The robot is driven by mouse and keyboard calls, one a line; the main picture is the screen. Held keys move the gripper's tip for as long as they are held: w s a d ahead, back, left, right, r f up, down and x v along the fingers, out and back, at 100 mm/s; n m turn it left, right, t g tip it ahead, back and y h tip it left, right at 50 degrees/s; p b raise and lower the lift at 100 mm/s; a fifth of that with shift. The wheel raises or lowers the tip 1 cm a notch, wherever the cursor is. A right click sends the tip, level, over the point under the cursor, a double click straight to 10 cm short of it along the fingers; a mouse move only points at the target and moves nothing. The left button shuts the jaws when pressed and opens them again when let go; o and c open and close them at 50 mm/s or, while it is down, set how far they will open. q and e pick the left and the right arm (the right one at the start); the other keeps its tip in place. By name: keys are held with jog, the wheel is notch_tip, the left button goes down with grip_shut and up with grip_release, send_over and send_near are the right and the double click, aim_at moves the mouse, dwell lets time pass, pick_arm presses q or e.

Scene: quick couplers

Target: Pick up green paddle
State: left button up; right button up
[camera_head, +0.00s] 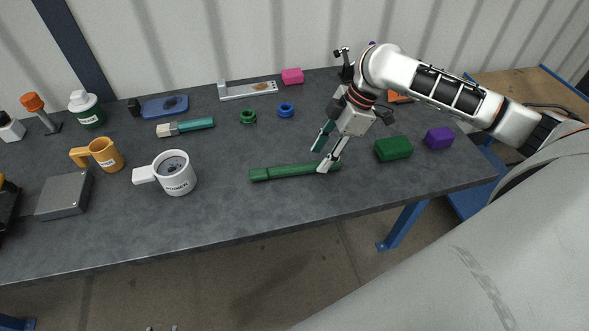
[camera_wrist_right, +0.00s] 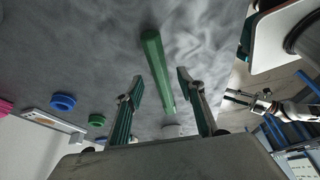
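The green paddle (camera_head: 285,173) is a long, flat-sided green bar lying on the grey table near its front edge. My right gripper (camera_head: 320,159) is open above the paddle's right part, one finger on the far side and one overlapping its right end in the head view. In the right wrist view the paddle (camera_wrist_right: 157,66) runs between the two spread fingers (camera_wrist_right: 160,78), with gaps on both sides. I cannot tell the exact height above it. My left gripper (camera_wrist_right: 240,98) is off to the right in the wrist view, away from the table, its fingers apart and empty.
A white mug (camera_head: 176,176) stands left of the paddle. A green block (camera_head: 393,149) and a purple block (camera_head: 439,138) lie to the right. Green (camera_head: 248,117) and blue (camera_head: 285,110) rings and a teal-handled brush (camera_head: 190,126) lie behind. The table around the paddle is clear.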

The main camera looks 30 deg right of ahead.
aim_at(317, 164)
jog(key=x, duration=0.3)
jog(key=shift+f+b, duration=0.2)
jog(key=shift+b, duration=0.2)
jog(key=shift+r, duration=0.1)
grip_shut()
pick_arm(q)
jog(key=shift+w+a+f, duration=0.15)
jog(key=shift+w+a, duration=0.05)
jog(key=shift+w, duration=0.25)
